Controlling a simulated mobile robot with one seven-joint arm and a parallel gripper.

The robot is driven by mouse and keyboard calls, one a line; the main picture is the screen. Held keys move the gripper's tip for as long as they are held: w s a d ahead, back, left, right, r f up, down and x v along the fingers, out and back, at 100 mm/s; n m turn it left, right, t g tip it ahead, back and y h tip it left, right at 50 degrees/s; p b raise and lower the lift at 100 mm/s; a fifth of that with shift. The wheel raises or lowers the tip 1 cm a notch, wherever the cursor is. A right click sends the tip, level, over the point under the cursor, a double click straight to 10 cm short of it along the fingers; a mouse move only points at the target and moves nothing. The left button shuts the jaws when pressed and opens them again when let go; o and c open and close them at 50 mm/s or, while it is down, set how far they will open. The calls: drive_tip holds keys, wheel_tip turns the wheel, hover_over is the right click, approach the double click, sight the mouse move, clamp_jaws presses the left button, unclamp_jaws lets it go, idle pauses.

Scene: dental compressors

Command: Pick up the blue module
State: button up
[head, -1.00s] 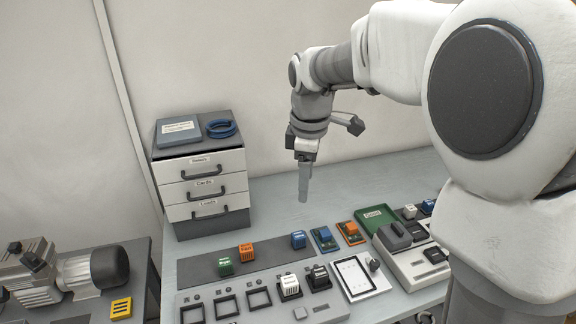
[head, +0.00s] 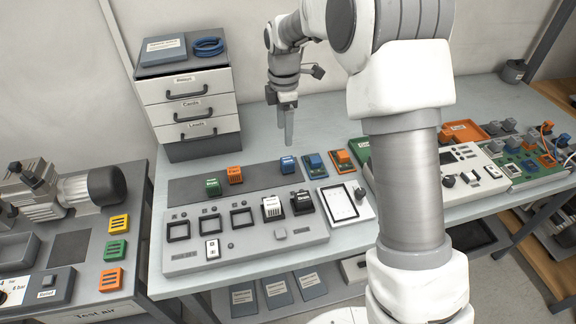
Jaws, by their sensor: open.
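The blue module (head: 287,165) is a small block with pale lettering on top. It stands at the right part of a dark grey strip on the bench, with a green module (head: 213,187) and an orange module (head: 235,175) to its left. My gripper (head: 286,141) points down, open and empty, and shows just above and behind the blue module in the picture. Its fingers overlap edge-on, and the height over the bench is hard to tell. Nothing hides the blue module.
A grey panel (head: 185,262) with square sockets, a white module (head: 272,208) and a black module (head: 302,202) lies in front. Blue (head: 315,166) and orange (head: 342,160) cards lie to the right. A drawer unit (head: 190,108) stands back left.

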hover_over(286, 160)
drive_tip(key=f, duration=0.6)
drive_tip(key=shift+s+a+f, duration=0.15)
drive_tip(key=shift+s+f, duration=0.05)
drive_tip(key=shift+w+d+f, duration=0.1)
drive_tip(key=shift+f, duration=1.4)
drive_tip(key=shift+w+d+f, duration=0.1)
drive_tip(key=shift+f, duration=1.35)
drive_tip(key=shift+c, duration=0.3)
clamp_jaws()
